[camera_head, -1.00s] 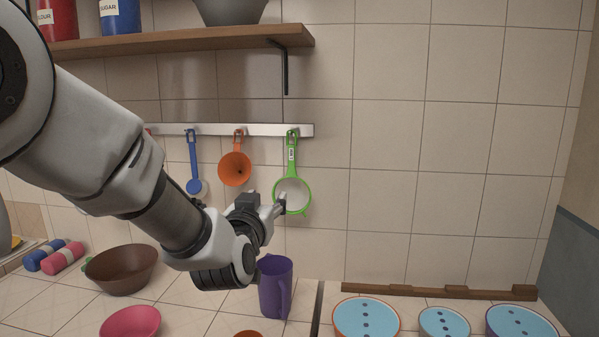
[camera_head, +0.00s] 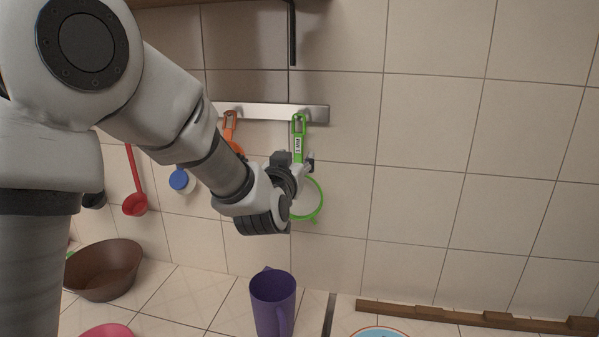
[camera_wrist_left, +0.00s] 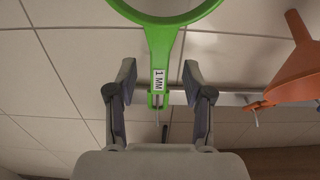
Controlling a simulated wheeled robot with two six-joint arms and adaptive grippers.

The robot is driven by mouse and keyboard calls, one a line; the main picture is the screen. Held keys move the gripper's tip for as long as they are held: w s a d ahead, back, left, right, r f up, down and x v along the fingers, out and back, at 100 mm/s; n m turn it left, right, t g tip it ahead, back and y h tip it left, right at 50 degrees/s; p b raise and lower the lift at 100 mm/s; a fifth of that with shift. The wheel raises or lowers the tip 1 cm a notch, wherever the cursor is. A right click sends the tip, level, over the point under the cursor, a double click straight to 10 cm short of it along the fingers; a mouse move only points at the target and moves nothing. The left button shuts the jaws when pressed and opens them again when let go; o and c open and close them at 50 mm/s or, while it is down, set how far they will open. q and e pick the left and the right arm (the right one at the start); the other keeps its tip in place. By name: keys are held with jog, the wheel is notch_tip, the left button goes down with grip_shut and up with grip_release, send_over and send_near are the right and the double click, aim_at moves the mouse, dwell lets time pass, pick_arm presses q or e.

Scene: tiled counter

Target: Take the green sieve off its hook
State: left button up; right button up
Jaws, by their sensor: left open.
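The green sieve (camera_head: 322,205) hangs by its handle from a hook on the metal rail (camera_head: 270,112) on the tiled wall. In the left wrist view its green handle (camera_wrist_left: 161,50), with a "1 MM" label, runs between the two fingers. My left gripper (camera_head: 300,165) is at the sieve's handle, above its round rim, and hides part of it. In the left wrist view the left gripper (camera_wrist_left: 157,90) is open, with a finger apart on each side of the handle. My right gripper is not in view.
An orange funnel (camera_wrist_left: 292,75) hangs beside the sieve, partly behind my arm. A blue scoop (camera_head: 179,179) and a red ladle (camera_head: 135,203) hang further left. A purple jug (camera_head: 272,300) and a brown bowl (camera_head: 104,270) stand on the counter below. The wall at right is clear.

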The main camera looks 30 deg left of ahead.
aim_at(298, 155)
pick_arm(q)
jog(key=x, duration=0.4)
jog(key=shift+f+p, duration=0.25)
jog(key=shift+p, duration=0.1)
jog(key=shift+s+d+r, duration=0.1)
jog(key=shift+s+r, duration=0.05)
jog(key=shift+s, duration=0.15)
jog(key=shift+c, duration=0.7)
jog(key=shift+s, duration=0.1)
jog(key=c, duration=0.6)
grip_shut()
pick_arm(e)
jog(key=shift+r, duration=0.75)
pick_arm(q)
jog(key=shift+r, duration=0.1)
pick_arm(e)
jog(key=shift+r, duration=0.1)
